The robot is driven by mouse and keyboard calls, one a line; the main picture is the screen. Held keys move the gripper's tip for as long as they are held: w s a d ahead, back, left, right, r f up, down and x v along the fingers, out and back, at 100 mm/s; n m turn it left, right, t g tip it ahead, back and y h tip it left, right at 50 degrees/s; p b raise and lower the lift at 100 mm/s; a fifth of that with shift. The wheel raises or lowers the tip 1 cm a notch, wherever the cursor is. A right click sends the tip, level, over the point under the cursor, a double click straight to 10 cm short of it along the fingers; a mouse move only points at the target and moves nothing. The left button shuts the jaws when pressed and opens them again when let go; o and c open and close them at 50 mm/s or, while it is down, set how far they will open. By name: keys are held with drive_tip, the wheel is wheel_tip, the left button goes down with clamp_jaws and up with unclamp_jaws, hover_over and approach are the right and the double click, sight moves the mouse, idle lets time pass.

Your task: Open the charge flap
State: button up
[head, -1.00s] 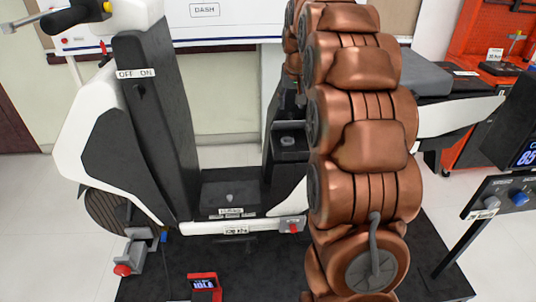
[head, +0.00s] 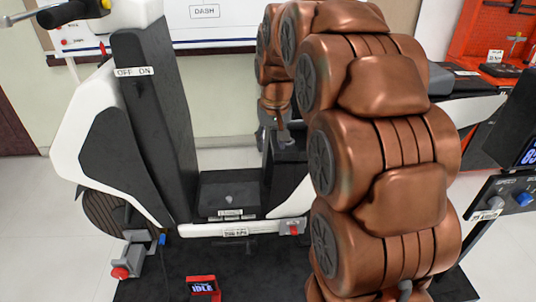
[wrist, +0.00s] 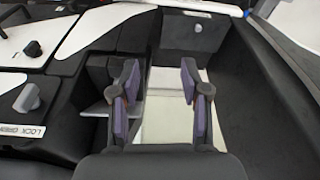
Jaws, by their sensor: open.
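My gripper (wrist: 160,82) is open in the wrist view, with nothing between its two dark fingers. In the head view my gripper (head: 282,132) is small and partly hidden by my arm, just above a dark boxy part (head: 290,153) of the scooter under its seat. The wrist view shows a dark panel with a small round knob (wrist: 197,28) beyond the fingertips. No label naming the charge flap is readable, so I cannot tell which panel it is. A dark recess with a grey ledge (wrist: 97,108) lies left of the fingers.
The white and black scooter (head: 155,120) stands on a black mat (head: 260,285). A small red display (head: 202,285) reads IDLE. In the wrist view, a LOCK OPEN label (wrist: 22,131) and a grey knob (wrist: 28,97) lie at left. A dark wall (wrist: 265,100) lies close right of my gripper.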

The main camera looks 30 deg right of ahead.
drive_tip(key=shift+s+a+f, duration=0.35)
drive_tip(key=shift+s+a, duration=0.25)
drive_tip(key=shift+s+a+f, duration=0.3)
drive_tip(key=shift+s+a, duration=0.25)
drive_tip(key=shift+a, duration=0.05)
